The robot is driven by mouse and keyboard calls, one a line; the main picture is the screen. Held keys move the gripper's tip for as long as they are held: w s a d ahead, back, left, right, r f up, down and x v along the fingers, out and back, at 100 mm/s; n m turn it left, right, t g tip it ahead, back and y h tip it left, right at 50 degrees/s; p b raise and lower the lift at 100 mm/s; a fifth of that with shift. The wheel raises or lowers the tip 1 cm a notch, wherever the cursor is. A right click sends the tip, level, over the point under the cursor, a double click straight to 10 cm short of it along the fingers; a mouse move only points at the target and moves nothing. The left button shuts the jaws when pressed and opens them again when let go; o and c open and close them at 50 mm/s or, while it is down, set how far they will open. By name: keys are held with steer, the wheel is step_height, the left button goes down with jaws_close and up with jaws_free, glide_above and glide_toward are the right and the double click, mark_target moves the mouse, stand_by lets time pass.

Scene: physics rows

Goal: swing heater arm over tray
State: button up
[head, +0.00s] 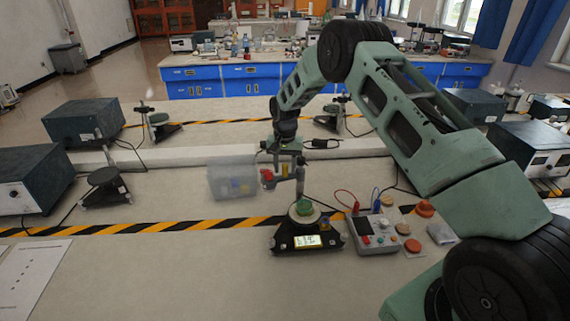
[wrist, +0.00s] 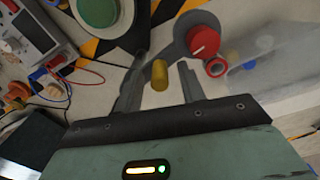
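The heater arm is a grey arm with a red knob (wrist: 203,40) that has a white mark; the knob also shows in the head view (head: 267,176). A brass peg (wrist: 160,75) stands up beside it. My gripper (wrist: 160,82) is open, with one finger on each side of the peg and visible gaps to both. In the head view my gripper (head: 285,158) hangs over the heater arm. The tray (head: 292,214) is a pale round pan on a black base with a lit display. A green piece (head: 304,206) lies on it. The heater's underside is hidden.
A clear plastic bin (head: 230,178) stands just left of the heater arm. A grey control box (head: 375,232) with red and blue leads is to the right, near orange knobs (head: 412,245). Dark boxes (head: 85,122) stand further left. The bench front is mostly clear.

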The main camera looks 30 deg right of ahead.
steer(key=shift+f, duration=0.2)
jaws_close()
